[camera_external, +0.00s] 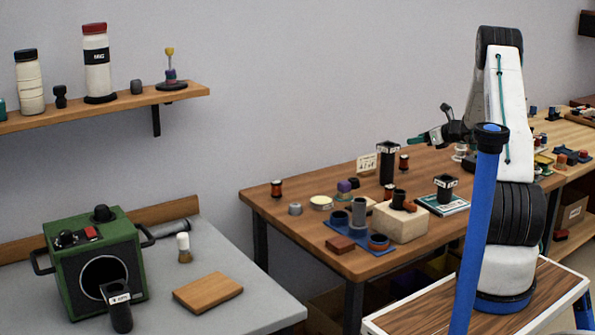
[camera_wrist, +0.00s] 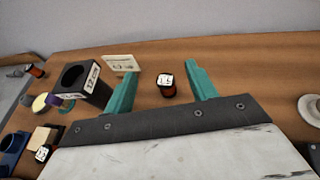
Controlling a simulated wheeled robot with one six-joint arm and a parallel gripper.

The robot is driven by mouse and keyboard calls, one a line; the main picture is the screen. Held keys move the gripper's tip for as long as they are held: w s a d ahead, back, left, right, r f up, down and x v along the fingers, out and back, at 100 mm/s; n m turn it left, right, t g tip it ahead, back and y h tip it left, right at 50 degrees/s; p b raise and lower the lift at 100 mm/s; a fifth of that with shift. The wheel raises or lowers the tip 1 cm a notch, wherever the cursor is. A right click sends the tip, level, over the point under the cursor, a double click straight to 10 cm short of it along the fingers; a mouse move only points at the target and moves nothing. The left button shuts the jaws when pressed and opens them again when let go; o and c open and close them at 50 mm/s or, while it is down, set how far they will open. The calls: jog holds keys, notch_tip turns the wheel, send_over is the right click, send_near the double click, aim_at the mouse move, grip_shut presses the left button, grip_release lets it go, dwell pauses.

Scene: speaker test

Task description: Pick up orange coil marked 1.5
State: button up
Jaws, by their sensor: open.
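An orange coil with black ends and a white label (camera_wrist: 166,86) stands on the wooden table in the wrist view; the label seems to read 1.5, but is small. It shows between my gripper's two teal fingers (camera_wrist: 161,80), which are apart and empty. In the external view, the coil (camera_external: 404,163) stands just right of a tall black square-topped tube (camera_external: 388,165). My gripper (camera_external: 416,141) is above the table near the coil. Another orange coil (camera_external: 276,189) stands near the table's left end and also shows in the wrist view (camera_wrist: 36,71).
The black tube (camera_wrist: 84,82) stands close to the left finger, with a small card (camera_wrist: 122,63) behind it. A light block (camera_external: 400,226), a blue mat (camera_external: 365,262) and a book (camera_external: 443,205) with a black cup (camera_external: 446,188) lie nearer the front. A white saucer (camera_wrist: 312,110) is at right.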

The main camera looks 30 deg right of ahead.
aim_at(404, 164)
notch_tip(404, 164, down, 7)
jog(key=shift+w+r, duration=0.1)
jog(key=shift+w, duration=0.05)
jog(key=x, duration=0.7)
jog(key=shift+w+a+f, duration=0.2)
jog(key=shift+a, duration=0.05)
jog(key=c, duration=1.1)
